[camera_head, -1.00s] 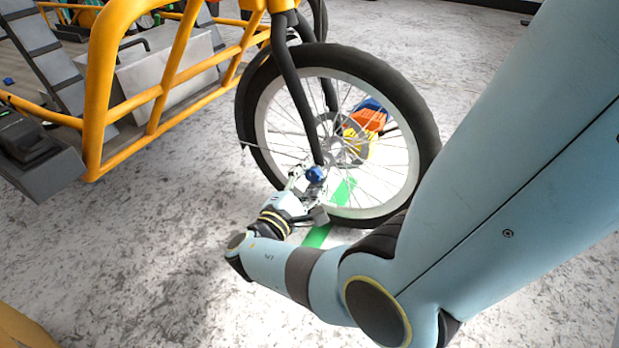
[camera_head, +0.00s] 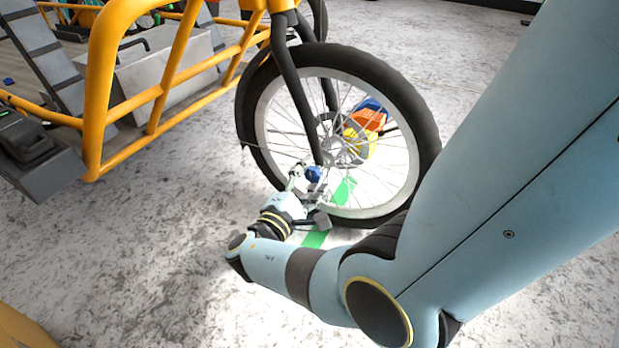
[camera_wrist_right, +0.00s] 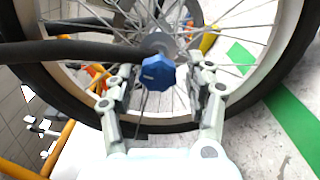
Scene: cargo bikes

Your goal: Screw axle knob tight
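The blue axle knob (camera_head: 313,174) sits at the lower end of the black fork, at the hub of the cargo bike's front wheel (camera_head: 411,111). In the right wrist view the knob (camera_wrist_right: 158,72) lies between the two fingers of my right gripper (camera_wrist_right: 161,88). A gap shows on each side of it, so the fingers look open around it and apart from it. In the head view my right gripper (camera_head: 302,184) is at the knob, small and partly blended with the spokes. My left gripper is not in view.
The yellow bike frame (camera_head: 97,90) with a grey box (camera_head: 165,72) is at the upper left. Blue, orange and yellow objects (camera_head: 366,120) show behind the wheel. A green stripe (camera_head: 317,238) marks the floor. The speckled floor (camera_head: 160,240) at the left is clear.

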